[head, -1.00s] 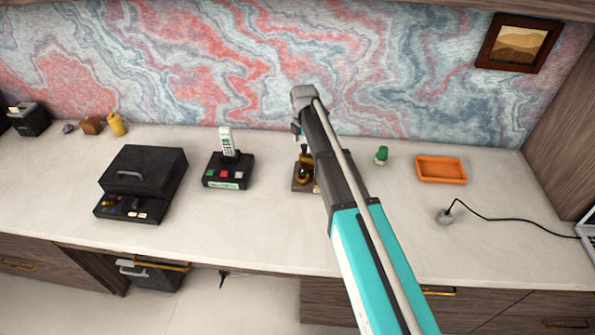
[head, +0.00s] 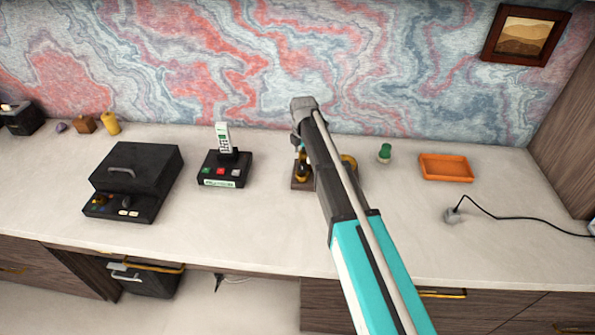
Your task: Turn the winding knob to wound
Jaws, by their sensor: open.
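A small device with dark and brass parts (head: 303,172) stands on a brown wooden base (head: 297,186) at the middle of the desk. My arm crosses in front of it and hides much of it. A rounded brass part (head: 349,162) shows just right of the arm. I cannot make out which part is the winding knob or how it is set. My gripper (head: 299,147) hangs from the wrist just above the left part of the device, mostly hidden by the arm. Its fingertips do not show clearly, and I cannot tell whether they touch anything.
Left of the device stand a black phone base with handset (head: 224,168) and a black lidded box (head: 135,180). To the right are a green knobbed piece (head: 384,153), an orange tray (head: 446,168) and a grey corded piece (head: 452,215). The desk front is mostly clear.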

